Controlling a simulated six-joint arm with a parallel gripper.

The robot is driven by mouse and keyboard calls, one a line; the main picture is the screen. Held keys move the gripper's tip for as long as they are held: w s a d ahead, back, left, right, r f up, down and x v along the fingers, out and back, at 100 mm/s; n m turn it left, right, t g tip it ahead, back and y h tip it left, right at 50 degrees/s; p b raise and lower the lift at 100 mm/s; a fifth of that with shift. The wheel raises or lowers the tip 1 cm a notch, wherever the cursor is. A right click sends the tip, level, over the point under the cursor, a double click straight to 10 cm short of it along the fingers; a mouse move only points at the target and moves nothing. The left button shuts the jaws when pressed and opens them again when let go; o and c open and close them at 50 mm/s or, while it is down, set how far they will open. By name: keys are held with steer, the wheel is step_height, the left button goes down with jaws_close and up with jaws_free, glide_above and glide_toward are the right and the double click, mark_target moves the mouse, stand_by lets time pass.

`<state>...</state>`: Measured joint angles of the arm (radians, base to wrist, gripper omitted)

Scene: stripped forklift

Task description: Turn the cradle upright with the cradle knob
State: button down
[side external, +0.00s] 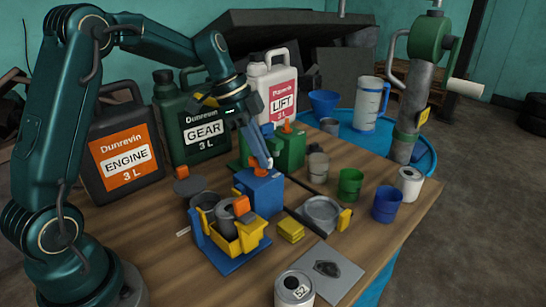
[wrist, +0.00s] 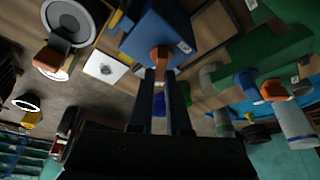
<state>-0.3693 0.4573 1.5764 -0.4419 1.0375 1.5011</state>
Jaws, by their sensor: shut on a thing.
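A yellow cradle-like holder (side external: 250,234) stands on a blue base plate (side external: 222,258) at the front of the bench, with grey round parts and an orange block (side external: 241,206) at it. Its exact tilt is hard to tell. Behind it is a blue box (side external: 262,195) with an orange knob on top; the box (wrist: 155,32) and knob (wrist: 161,56) also show in the wrist view. My gripper (side external: 263,165) points down and is shut on this orange knob. The fingers partly hide it.
A green box (side external: 289,150) with an orange top piece stands just behind. A grey dish (side external: 322,212), yellow block (side external: 291,230), green cup (side external: 350,184) and blue cup (side external: 387,204) lie to the right. Large jugs (side external: 207,125) line the back. A can (side external: 294,289) stands in front.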

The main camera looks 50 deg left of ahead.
steer(key=shift+m, duration=0.6)
steer(key=c, duration=0.9)
jaws_free()
steer(key=shift+r, duration=0.1)
steer(key=shift+v, duration=2.5)
steer(key=shift+w+a, duration=0.1)
